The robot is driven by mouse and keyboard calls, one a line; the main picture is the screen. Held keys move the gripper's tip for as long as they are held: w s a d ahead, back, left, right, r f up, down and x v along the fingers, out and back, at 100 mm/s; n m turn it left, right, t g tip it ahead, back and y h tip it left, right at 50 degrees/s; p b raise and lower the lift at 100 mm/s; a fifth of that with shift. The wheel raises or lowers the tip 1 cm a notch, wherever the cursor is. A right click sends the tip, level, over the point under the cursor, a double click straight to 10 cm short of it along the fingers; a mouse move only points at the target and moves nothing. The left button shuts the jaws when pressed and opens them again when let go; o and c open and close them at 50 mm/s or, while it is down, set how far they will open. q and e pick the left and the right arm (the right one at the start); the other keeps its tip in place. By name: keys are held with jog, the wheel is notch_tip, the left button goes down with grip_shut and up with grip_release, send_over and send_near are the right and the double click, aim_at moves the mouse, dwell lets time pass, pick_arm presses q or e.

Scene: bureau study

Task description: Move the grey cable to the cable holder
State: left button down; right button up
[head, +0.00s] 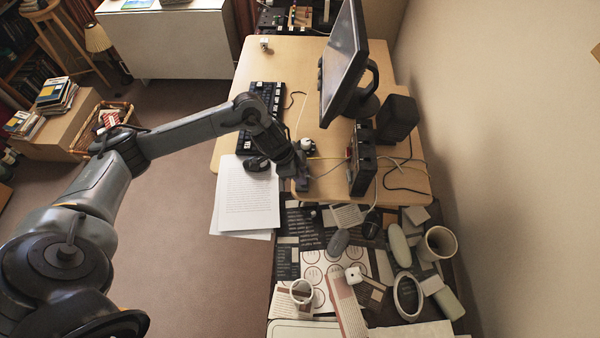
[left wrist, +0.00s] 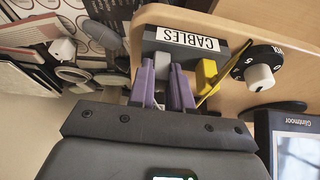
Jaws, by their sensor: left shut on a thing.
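My left gripper (left wrist: 162,76) has purple fingers in the left wrist view and is shut on the grey cable's end (left wrist: 161,62). The cable holder (left wrist: 188,40), dark grey with a white CABLES label, is at the desk edge just beyond the fingertips. A yellow cable end (left wrist: 207,74) sits at the holder, right of my fingers. I cannot tell whether the grey end touches the holder. In the head view my left gripper (head: 301,180) is over the desk's front edge, hiding most of the holder. My right gripper is not in view.
A knob dial (left wrist: 260,76) stands close right of the holder. In the head view, papers (head: 247,198) lie left of the gripper. A black box (head: 362,165), a speaker (head: 397,117) and a monitor (head: 343,60) stand right and behind. A cluttered lower surface lies in front.

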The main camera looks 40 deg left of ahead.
pick_arm(q)
jog(key=c, duration=1)
grip_release()
jog(key=shift+o, duration=0.2)
